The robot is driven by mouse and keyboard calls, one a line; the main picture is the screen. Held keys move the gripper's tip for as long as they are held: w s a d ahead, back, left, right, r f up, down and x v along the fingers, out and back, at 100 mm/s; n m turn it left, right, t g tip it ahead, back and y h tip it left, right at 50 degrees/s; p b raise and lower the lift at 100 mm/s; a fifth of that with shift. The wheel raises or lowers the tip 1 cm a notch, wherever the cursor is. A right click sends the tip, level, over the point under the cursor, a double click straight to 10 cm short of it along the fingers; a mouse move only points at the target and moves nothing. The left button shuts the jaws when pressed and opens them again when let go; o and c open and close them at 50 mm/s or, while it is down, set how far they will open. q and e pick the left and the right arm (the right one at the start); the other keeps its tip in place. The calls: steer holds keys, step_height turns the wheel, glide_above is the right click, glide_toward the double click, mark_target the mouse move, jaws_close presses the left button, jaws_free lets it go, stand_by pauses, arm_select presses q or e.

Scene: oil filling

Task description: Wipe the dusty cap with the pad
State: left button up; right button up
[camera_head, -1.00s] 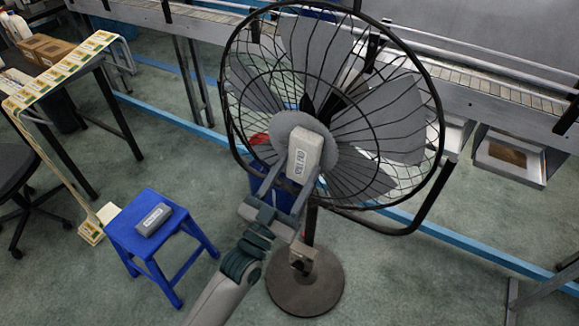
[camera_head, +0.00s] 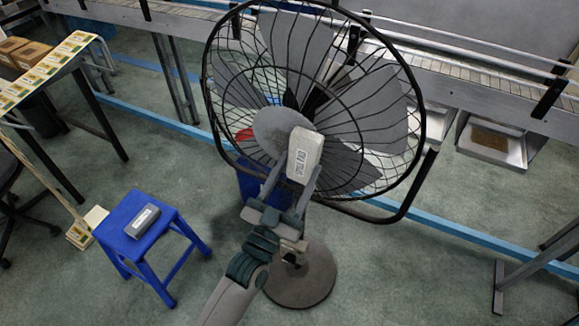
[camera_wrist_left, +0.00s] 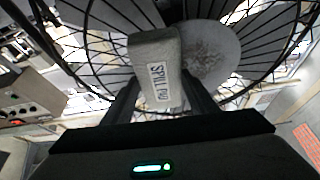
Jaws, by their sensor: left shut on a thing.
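The dusty cap (camera_head: 272,131) is the round grey hub at the middle of the black fan's guard (camera_head: 416,125). In the left wrist view the cap (camera_wrist_left: 210,52) has a patch of brown specks. My left gripper (camera_head: 300,172) is shut on the pale grey pad (camera_head: 304,152), which carries a "SPILL PAD" label. The pad (camera_wrist_left: 155,62) is in front of the cap's right part in the head view and covers its left part in the left wrist view. I cannot tell whether they touch. My right gripper is not in view.
A blue stool (camera_head: 170,232) stands at the left with a grey labelled block (camera_head: 142,221) on it. A conveyor (camera_head: 470,92) runs behind the fan. A table (camera_head: 50,90) with boxes is at the upper left. The floor between the stool and the fan stand is mostly clear.

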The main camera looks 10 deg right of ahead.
arm_select(q)
steer(key=shift+s+d, duration=0.1)
steer(key=shift+d, duration=0.05)
steer(key=shift+r+p, duration=0.9)
steer(key=shift+p, duration=0.05)
steer(key=shift+w+a, duration=0.6)
steer(key=shift+a, duration=0.2)
steer(key=shift+w+a, duration=0.6)
steer(key=shift+a, duration=0.2)
steer(key=shift+w+a, duration=0.55)
steer(key=shift+a, duration=0.25)
steer(key=shift+w+a, duration=0.55)
steer(key=shift+a, duration=0.25)
